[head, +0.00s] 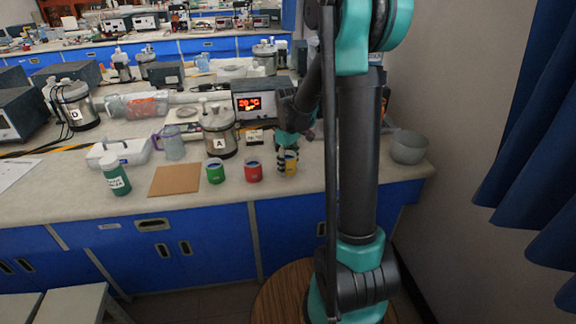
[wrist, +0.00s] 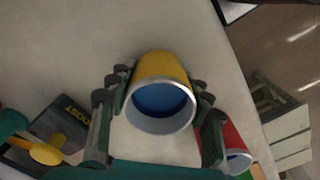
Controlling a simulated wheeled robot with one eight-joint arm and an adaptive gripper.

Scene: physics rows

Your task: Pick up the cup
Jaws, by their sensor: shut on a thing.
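A yellow cup (head: 291,168) with a blue inside is near the front of the bench, right of a red cup (head: 253,172) and a green cup (head: 215,173). My gripper (head: 287,164) reaches down over the yellow cup, with its fingers around its sides. In the wrist view the yellow cup (wrist: 160,67) shows its pale rim and blue inside. The fingers of my gripper (wrist: 160,105) are shut on it from both sides. The red cup (wrist: 235,148) shows partly behind a finger. I cannot tell whether the yellow cup touches the bench.
A grey bowl (head: 409,147) stands to the right. A metal pot marked A (head: 219,140), a display unit (head: 255,101) and a clear jug (head: 172,145) stand behind. The bench's front edge is close.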

